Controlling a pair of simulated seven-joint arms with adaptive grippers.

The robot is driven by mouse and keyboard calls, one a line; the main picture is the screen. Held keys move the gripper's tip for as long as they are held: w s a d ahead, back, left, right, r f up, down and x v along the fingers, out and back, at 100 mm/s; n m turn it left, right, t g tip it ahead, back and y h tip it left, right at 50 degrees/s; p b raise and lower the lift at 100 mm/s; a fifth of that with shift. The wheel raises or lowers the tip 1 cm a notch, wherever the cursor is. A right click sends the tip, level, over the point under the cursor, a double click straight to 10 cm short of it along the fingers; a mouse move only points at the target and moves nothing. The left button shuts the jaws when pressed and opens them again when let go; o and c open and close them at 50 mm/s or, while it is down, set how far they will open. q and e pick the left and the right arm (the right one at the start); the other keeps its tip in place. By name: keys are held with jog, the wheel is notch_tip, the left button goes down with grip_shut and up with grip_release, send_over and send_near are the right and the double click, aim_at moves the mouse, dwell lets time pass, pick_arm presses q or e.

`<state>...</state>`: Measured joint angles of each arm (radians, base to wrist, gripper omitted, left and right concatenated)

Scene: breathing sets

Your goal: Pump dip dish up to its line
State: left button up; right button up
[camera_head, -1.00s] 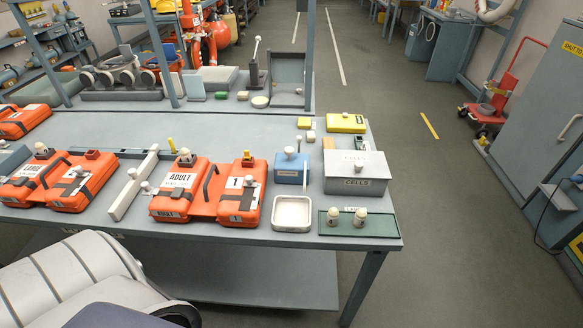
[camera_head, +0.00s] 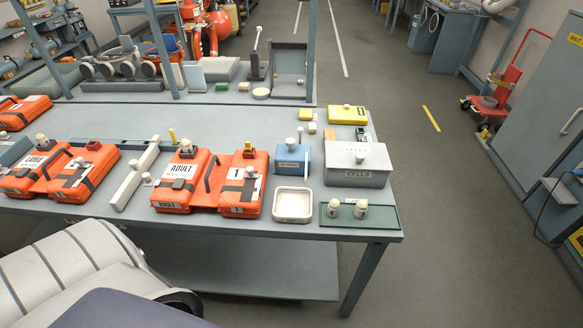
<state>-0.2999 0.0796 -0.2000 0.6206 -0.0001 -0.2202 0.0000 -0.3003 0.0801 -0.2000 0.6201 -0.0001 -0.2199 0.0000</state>
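The dip dish (camera_head: 293,218) is a white, square, shallow dish with rounded corners. It stands near the front edge of the bench, and I cannot make out a line or any liquid in it. Just behind it is a small blue pump box (camera_head: 289,172) with a pale round knob on top and a pale spout at its right side reaching toward the dish. Neither of my grippers is in view. Only pale parts of my own body show at the lower left, well apart from the dish and pump.
Right of the dish, a green tray (camera_head: 386,217) holds two small cream-topped jars. Behind it stands a grey box (camera_head: 357,179) marked CELLS. Orange cases (camera_head: 180,181) lie to the left, with a grey bar (camera_head: 134,176) between them.

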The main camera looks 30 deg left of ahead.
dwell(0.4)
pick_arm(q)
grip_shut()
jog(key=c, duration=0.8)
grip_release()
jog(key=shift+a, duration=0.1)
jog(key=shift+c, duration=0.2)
